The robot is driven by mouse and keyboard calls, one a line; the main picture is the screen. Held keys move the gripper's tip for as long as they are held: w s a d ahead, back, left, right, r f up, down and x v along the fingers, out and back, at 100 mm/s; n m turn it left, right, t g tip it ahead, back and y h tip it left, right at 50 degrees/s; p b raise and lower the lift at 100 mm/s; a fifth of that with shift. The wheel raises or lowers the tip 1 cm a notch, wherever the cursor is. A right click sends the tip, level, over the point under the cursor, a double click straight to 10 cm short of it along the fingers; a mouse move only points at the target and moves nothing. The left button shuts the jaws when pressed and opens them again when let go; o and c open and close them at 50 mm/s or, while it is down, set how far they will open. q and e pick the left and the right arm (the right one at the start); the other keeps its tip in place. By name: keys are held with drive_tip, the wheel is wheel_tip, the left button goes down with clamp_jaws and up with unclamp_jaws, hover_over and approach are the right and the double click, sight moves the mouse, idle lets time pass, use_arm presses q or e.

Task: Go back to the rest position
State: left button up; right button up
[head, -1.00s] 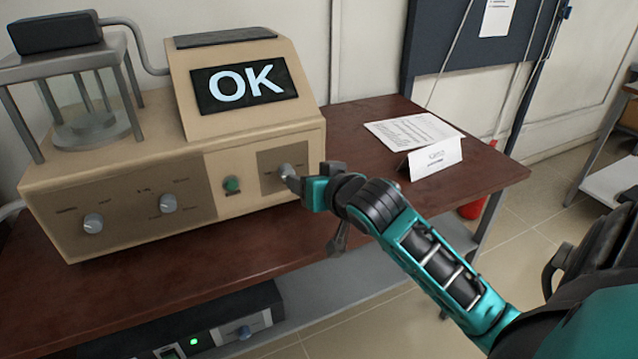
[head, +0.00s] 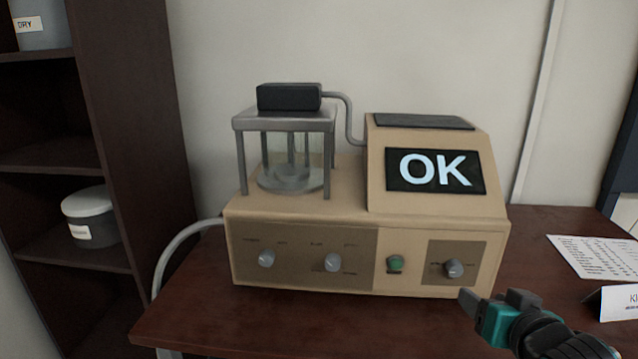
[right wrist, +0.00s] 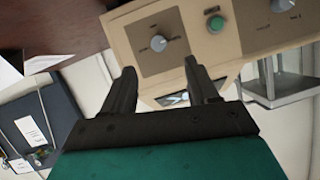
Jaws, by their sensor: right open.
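My right gripper (head: 492,298) is at the lower right of the head view, just in front of the right end of a beige instrument (head: 300,222). It is apart from the instrument's rightmost knob (head: 454,268). In the right wrist view my right gripper (right wrist: 160,78) has its two dark fingers spread with nothing between them. The beige instrument with its knobs shows beyond the fingers there. The instrument's screen (head: 434,171) reads "OK". My left gripper is not in view.
The instrument stands on a dark red-brown table (head: 200,318). A dark shelf (head: 130,110) with a grey lidded container (head: 90,214) is at the left. A printed sheet (head: 590,256) and a white folded card (head: 618,302) lie to the right of my gripper.

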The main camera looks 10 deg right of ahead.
drive_tip(key=s+a+f+n+y, duration=0.1)
drive_tip(key=s+a+f, duration=0.3)
drive_tip(key=f, duration=0.4)
drive_tip(key=s+a+f+n+g+y, duration=0.1)
drive_tip(key=s+a+f+n, duration=0.2)
drive_tip(key=s+a+f, duration=0.2)
drive_tip(key=s+a+f+n+g+y, duration=0.1)
drive_tip(key=s+a+f, duration=0.3)
drive_tip(key=f, duration=0.7)
drive_tip(key=shift+s+a+n+y, duration=0.25)
drive_tip(key=shift+a+n+y, duration=0.3)
drive_tip(key=shift+a, duration=0.45)
drive_tip(key=shift+r, duration=0.1)
